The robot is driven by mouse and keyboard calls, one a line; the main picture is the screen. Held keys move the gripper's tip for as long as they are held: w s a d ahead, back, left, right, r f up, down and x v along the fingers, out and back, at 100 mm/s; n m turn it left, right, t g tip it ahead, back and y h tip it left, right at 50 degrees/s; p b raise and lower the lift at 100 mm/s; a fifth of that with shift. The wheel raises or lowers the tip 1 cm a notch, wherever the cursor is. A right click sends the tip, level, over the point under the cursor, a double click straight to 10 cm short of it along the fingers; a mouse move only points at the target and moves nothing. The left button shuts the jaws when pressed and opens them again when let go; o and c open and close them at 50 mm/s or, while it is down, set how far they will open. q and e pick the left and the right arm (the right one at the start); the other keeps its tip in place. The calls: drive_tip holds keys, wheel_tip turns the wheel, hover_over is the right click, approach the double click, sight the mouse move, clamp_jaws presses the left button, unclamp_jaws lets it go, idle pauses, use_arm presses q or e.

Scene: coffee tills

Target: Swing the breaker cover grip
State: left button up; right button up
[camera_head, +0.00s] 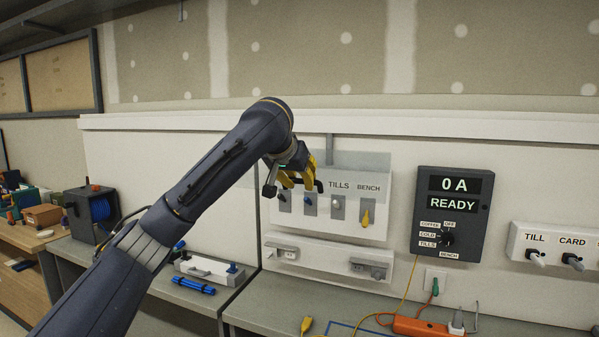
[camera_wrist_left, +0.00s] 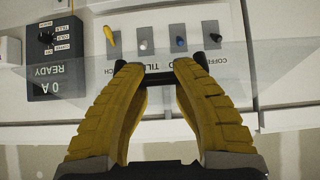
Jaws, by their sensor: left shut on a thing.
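The breaker box (camera_head: 372,205) is a white wall panel labelled TILLS and BENCH, with several small levers on grey plates, one of them yellow. A clear breaker cover (camera_head: 350,160) shows as a translucent sheet across the upper part of the box, and it spans the wrist view (camera_wrist_left: 270,88). It seems tilted out from the box, but its exact angle is hard to tell. My left gripper (camera_head: 303,181), with yellow fingers, is shut on the black cover grip (camera_wrist_left: 160,79). In the head view my fingers partly hide the grip and the left levers. My right gripper is out of view.
A dark meter (camera_head: 455,215) reading 0 A and READY, with a selector knob, hangs right of the box. A white socket strip (camera_head: 560,245) is farther right. An orange power strip (camera_head: 425,328) and cables lie on the grey bench (camera_head: 255,312).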

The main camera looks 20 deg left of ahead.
sight(301, 193)
use_arm(q)
drive_tip(key=shift+w+a+f, duration=0.1)
drive_tip(key=shift+f, duration=0.7)
drive_tip(key=shift+w+a+f, duration=0.1)
drive_tip(key=shift+f, duration=0.7)
drive_tip(key=shift+w+f, duration=0.1)
drive_tip(key=shift+f, duration=0.45)
drive_tip(key=shift+w+d+f, duration=0.1)
drive_tip(key=shift+w+f, duration=0.15)
drive_tip(key=shift+f, duration=0.6)
drive_tip(key=shift+w+a+f, duration=0.1)
drive_tip(key=shift+w+f, duration=0.2)
drive_tip(key=shift+f, duration=0.5)
drive_tip(key=shift+w+d+f, duration=0.1)
drive_tip(key=shift+w+f, duration=0.15)
drive_tip(key=shift+f, duration=0.6)
drive_tip(key=shift+c, duration=0.2)
